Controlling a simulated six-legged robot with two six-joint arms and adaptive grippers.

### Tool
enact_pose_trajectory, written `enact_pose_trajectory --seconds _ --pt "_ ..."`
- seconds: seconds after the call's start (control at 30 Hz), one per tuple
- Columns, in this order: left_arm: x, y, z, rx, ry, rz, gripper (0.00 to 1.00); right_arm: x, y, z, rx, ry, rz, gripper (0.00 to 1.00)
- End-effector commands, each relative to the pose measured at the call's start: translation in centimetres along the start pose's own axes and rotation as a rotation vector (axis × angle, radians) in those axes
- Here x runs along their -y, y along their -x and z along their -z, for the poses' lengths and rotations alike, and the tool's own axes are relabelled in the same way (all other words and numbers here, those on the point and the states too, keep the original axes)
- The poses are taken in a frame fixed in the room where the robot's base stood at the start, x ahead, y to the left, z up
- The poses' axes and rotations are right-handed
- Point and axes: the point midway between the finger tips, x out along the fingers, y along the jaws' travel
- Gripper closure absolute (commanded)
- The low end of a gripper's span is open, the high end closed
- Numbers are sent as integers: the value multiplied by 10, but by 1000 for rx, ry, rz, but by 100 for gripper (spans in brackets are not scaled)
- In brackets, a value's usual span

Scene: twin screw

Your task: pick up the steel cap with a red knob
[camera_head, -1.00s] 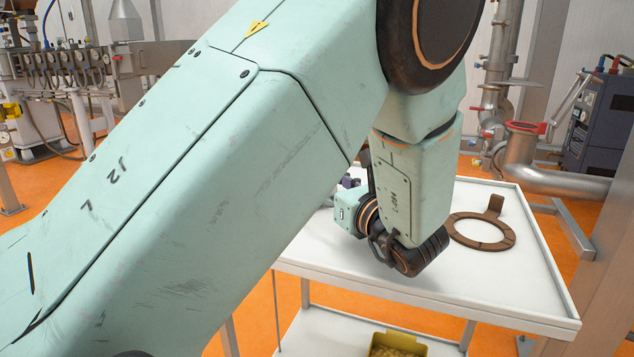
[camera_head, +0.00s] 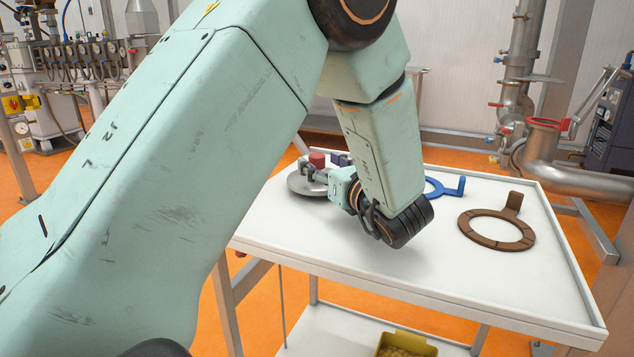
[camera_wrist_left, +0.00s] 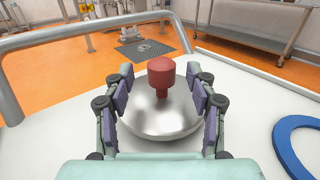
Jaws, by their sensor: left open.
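The steel cap (camera_head: 303,184) is a round, shiny dome with a red knob (camera_head: 317,158) on top. It sits at the left side of the white table, partly hidden by my left gripper (camera_head: 312,170) in the head view. In the left wrist view the cap (camera_wrist_left: 160,117) is straight ahead, and its red knob (camera_wrist_left: 161,74) stands up between the two fingers of my left gripper (camera_wrist_left: 161,88). The fingers are spread, with a gap on each side of the knob. My right gripper is in neither view.
A blue ring with a handle (camera_head: 461,186) and a brown ring with a handle (camera_head: 524,234) lie on the white table (camera_head: 470,285). A yellow bin (camera_head: 405,344) is on the lower shelf. A metal rail (camera_wrist_left: 85,35) runs past the table in the left wrist view.

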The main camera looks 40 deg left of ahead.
Motion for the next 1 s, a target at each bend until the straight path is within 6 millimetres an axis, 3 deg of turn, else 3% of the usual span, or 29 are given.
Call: enact_pose_trajectory --seconds 0.2,0.53,1.0 --pt "0 -23 2 -2 1 -1 43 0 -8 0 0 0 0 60" --pt "2 -27 1 0 -1 0 43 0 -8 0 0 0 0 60" --pt "2 -27 1 0 -1 0 83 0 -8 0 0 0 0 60"
